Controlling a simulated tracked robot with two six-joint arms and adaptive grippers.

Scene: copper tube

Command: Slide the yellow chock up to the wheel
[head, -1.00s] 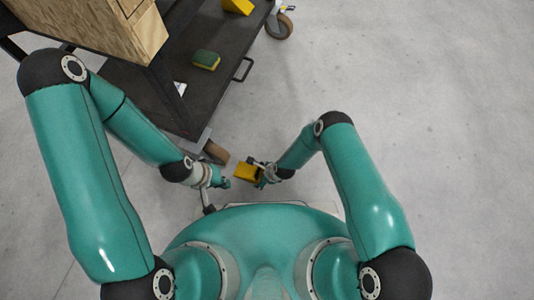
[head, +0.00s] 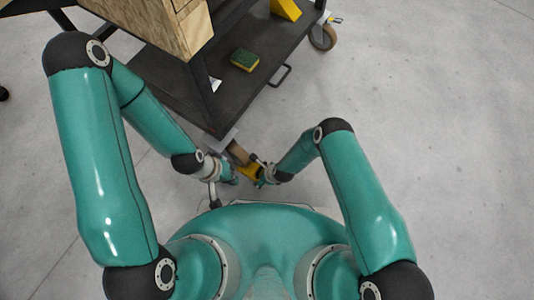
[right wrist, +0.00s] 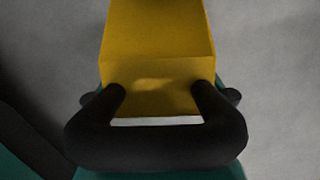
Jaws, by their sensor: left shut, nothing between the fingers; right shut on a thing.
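The yellow chock (head: 250,171) is held low by my right gripper (head: 262,174), which is shut on it. In the right wrist view the chock (right wrist: 158,40) extends away from the dark fingers (right wrist: 160,110). The brown cart wheel (head: 238,152) is just up and left of the chock. The two look very close, but I cannot tell whether they touch. My left gripper (head: 231,178) is shut and empty, just left of the chock and below the wheel. The chock's lower side and part of the wheel are hidden.
The dark cart (head: 255,95) carries a green and yellow sponge (head: 244,60), a yellow block (head: 286,9) and a wooden box (head: 170,25). Its handle (head: 284,77) sticks out to the right. Another caster (head: 322,37) stands at the far corner. The right-hand floor is clear.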

